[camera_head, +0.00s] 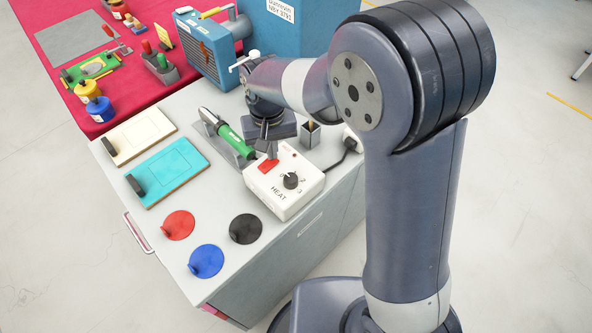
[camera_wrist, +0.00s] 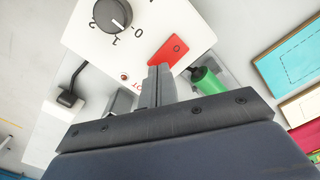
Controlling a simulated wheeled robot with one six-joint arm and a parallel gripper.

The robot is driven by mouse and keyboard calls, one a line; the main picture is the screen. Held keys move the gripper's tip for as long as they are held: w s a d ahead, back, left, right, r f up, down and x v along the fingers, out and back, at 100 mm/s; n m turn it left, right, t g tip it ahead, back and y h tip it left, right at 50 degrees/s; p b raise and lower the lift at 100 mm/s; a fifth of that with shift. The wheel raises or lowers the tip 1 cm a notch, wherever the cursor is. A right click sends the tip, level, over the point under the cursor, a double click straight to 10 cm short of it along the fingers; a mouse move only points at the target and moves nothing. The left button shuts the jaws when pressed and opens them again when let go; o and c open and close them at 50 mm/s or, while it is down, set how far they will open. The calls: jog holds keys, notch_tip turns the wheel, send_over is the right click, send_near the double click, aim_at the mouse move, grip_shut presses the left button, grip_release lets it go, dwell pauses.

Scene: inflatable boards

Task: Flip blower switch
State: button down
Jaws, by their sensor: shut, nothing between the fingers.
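A white control box (camera_head: 284,180) marked HEAT stands on the grey cabinet top. It has a red rocker switch (camera_head: 268,166) and a black dial (camera_head: 291,181). My gripper (camera_head: 267,150) is shut and empty, pointing down just behind the switch. In the wrist view its fingertips (camera_wrist: 159,70) lie at the switch's near edge; I cannot tell whether they touch it. A small red lamp (camera_wrist: 124,77) is beside them.
A green hot-air tool (camera_head: 229,138) lies in a grey holder left of the box. A small metal cup (camera_head: 310,135) and a black plug (camera_head: 350,143) are close behind it. Red (camera_head: 178,225), blue (camera_head: 206,261) and black (camera_head: 246,228) discs lie in front.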

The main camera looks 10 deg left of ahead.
jog(key=shift+f+b, duration=0.45)
jog(key=shift+f, duration=0.25)
jog(key=shift+r+p, duration=2.9)
jog(key=shift+r, duration=0.7)
jog(key=shift+f, duration=0.2)
notch_tip(320, 180, down, 7)
jog(key=b, duration=0.5)
jog(key=shift+r+b, duration=0.1)
jog(key=shift+b, duration=0.3)
jog(key=shift+r, duration=0.1)
jog(key=shift+r, duration=0.1)
